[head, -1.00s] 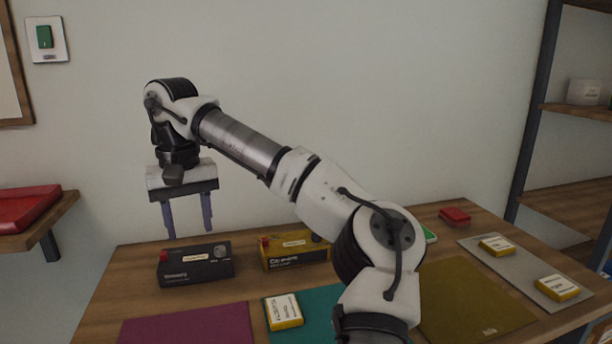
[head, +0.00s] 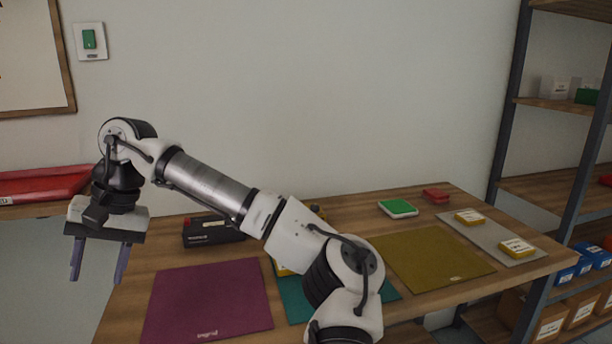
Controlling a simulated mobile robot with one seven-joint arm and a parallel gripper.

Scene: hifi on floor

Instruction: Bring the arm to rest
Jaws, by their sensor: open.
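My arm stretches from the bottom middle of the head view up to the left. My gripper (head: 100,262) hangs at its end with two fingers pointing down. The fingers are apart and nothing is between them. The gripper is left of the wooden table (head: 190,258), in front of the gap between the table and a wall shelf. It touches nothing that I can see. My forearm and elbow hide part of the table's middle.
On the table are a black box (head: 208,232), a purple mat (head: 208,300), a teal mat (head: 297,303), an olive mat (head: 430,258), a green-topped item (head: 398,208), a red block (head: 436,196) and a grey mat (head: 490,243) with yellow boxes. A rack (head: 556,185) stands right; a red tray (head: 40,184) sits left.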

